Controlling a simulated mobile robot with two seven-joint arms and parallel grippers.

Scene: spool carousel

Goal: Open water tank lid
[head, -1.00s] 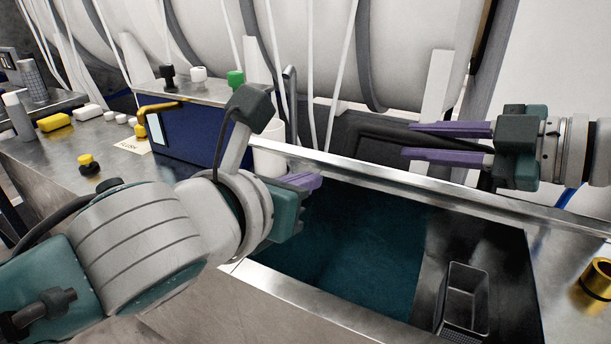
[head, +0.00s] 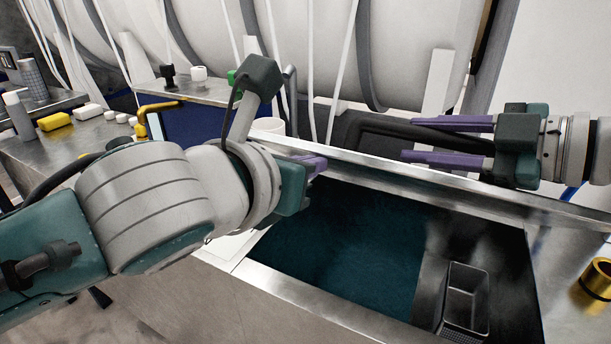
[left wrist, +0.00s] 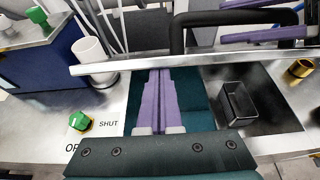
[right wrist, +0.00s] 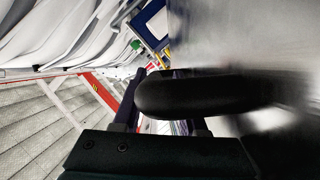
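The water tank (head: 340,260) is an open rectangular well with dark teal water in the metal counter. Its lid (head: 440,185) appears tilted up at the back, with its bright metal edge toward me. A black tubular handle (head: 385,127) shows behind that edge and in the left wrist view (left wrist: 176,35). My left gripper (head: 318,163) is shut and empty, its tips close to the lid's edge; I cannot tell if they touch. My right gripper (head: 408,142) is open, its fingers on either side of the handle bar, which crosses the right wrist view (right wrist: 200,93).
A dark basket (head: 464,297) sits at the tank's right, with a brass cup (head: 598,280) beyond it. A blue box (head: 190,125) and a white cup (head: 268,126) stand at left. A green knob (left wrist: 80,121) sits beside the SHUT label.

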